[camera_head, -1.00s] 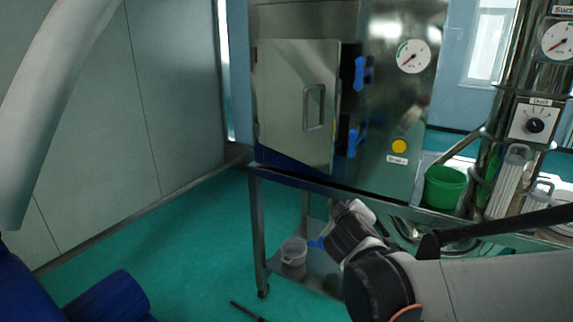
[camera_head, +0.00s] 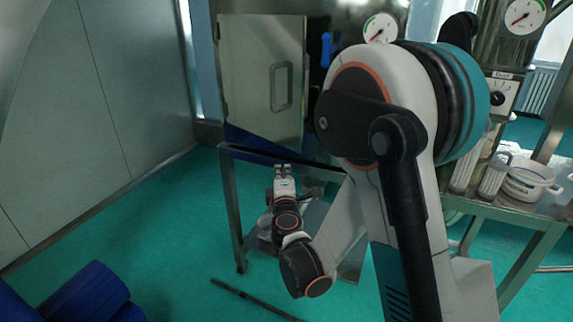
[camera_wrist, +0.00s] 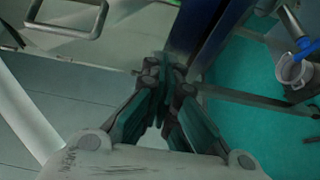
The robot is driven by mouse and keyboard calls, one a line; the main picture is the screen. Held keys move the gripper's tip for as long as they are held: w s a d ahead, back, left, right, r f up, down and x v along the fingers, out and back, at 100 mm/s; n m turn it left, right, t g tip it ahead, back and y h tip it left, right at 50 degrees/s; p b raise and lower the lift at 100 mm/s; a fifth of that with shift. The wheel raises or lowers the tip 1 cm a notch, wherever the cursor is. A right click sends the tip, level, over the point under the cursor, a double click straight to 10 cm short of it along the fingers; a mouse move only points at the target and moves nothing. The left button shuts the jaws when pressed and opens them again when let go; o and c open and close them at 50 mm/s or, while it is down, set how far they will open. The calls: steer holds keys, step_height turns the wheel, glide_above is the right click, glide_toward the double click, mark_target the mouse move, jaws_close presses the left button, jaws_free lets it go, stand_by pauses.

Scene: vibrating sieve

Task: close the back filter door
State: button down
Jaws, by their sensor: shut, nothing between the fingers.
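The back filter door (camera_head: 258,85) is a flat steel panel with a rectangular loop handle (camera_head: 281,87). It stands ajar on the steel cabinet, with a gap at its right edge beside a blue latch (camera_head: 327,49). My gripper (camera_head: 283,169) is just below the door's lower edge, in front of the table's top frame. In the wrist view my gripper (camera_wrist: 165,75) has its fingertips together and nothing between them. The door handle (camera_wrist: 66,18) shows at the upper left of that view, apart from the fingers. My own arm hides the cabinet's right part.
The steel table (camera_head: 232,195) carries the cabinet. A white pail (camera_wrist: 293,72) stands on its lower shelf. At the right are a white pot (camera_head: 530,182) and pressure gauges. A dark rod (camera_head: 255,298) lies on the green floor, which is mostly clear at left.

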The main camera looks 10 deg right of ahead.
steer(key=shift+w+d+b, duration=0.45)
steer(key=shift+w+d, duration=0.35)
steer(key=shift+w, duration=1)
steer(key=shift+w+d+b, duration=0.5)
steer(key=shift+w+d, duration=0.25)
steer(key=shift+w, duration=1.1)
steer(key=shift+w+d+b, duration=0.45)
steer(key=shift+w+d, duration=0.35)
steer(key=shift+w, duration=1)
steer(key=shift+w+d, duration=0.1)
steer(key=shift+d, duration=0.05)
steer(key=w+d+n+y, duration=0.1)
steer(key=w+d, duration=0.2)
steer(key=w+d+y, duration=0.1)
steer(key=w+d, duration=0.1)
steer(key=d, duration=0.2)
steer(key=w+d+n+y, duration=0.1)
steer(key=w+d+y, duration=0.1)
steer(key=w+d, duration=0.1)
steer(key=shift+w+d+n, duration=0.15)
steer(key=shift+w+n, duration=0.15)
steer(key=shift+r, duration=0.15)
steer(key=shift+d, duration=0.1)
